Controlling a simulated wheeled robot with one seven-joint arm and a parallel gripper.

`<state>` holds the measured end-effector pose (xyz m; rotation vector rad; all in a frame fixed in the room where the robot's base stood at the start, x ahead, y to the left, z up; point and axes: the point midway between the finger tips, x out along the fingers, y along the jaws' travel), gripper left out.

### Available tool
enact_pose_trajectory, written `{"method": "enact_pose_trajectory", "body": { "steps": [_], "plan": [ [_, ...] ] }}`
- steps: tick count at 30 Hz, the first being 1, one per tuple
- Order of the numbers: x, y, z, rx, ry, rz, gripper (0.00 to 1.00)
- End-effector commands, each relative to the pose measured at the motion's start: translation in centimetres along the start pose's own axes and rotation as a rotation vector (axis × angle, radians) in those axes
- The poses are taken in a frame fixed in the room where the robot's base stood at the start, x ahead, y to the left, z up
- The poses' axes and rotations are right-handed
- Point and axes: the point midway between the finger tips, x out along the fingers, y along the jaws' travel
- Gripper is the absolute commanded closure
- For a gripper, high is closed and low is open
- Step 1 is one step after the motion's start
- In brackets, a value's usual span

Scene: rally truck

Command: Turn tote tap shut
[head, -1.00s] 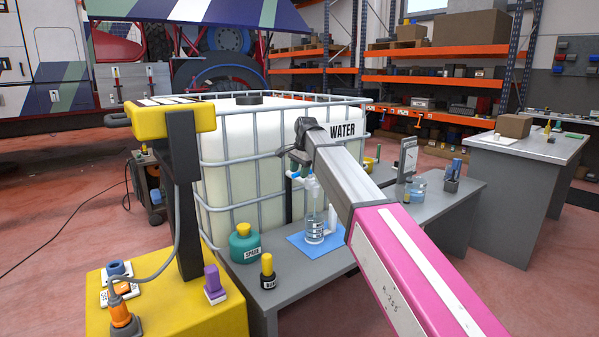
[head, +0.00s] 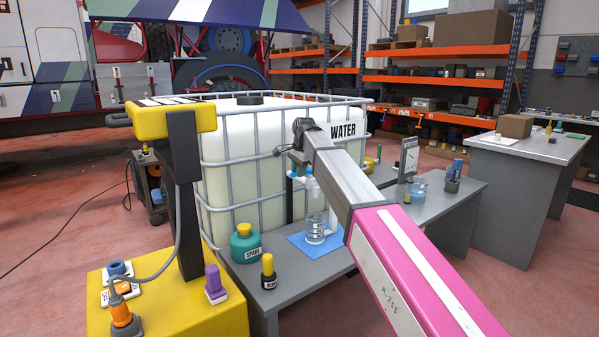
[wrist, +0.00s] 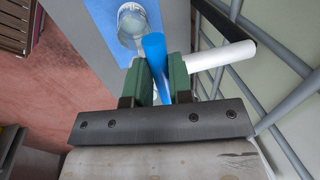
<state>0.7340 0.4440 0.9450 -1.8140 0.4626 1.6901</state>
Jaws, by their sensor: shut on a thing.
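The tote tap shows in the wrist view as a blue handle (wrist: 153,46) beside a white pipe (wrist: 222,56). My gripper (wrist: 163,78) has its green fingers on both sides of the blue handle and is shut on it. In the head view, the tap (head: 306,176) is at the front of the white water tote (head: 240,150), partly hidden by my arm. A clear beaker (head: 315,229) stands below the tap on a blue mat (head: 297,243); it also shows in the wrist view (wrist: 132,24). I cannot tell whether water is flowing.
A metal cage (head: 230,208) surrounds the tote, and its bars run close to my gripper's right in the wrist view. A green jar (head: 245,245) and a small black bottle with a yellow cap (head: 268,272) stand on the grey bench (head: 310,282). A yellow stand (head: 165,310) is at left.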

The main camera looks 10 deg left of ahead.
Motion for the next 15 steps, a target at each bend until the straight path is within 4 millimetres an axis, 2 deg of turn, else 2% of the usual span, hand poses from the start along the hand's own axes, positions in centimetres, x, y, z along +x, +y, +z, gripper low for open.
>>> {"method": "enact_pose_trajectory", "body": {
  "steps": [5,6,8,9,15],
  "plan": [
    [-0.01,0.01,-0.03,0.0,0.0,0.0,1.0],
    [-0.01,0.01,-0.02,0.0,0.0,0.0,0.77],
    [-0.02,0.01,-0.03,-0.001,0.001,0.0,0.57],
    [-0.02,0.01,-0.02,-0.001,0.0,0.0,0.54],
    [-0.01,0.01,-0.01,-0.002,0.0,0.0,0.54]
  ]
}}
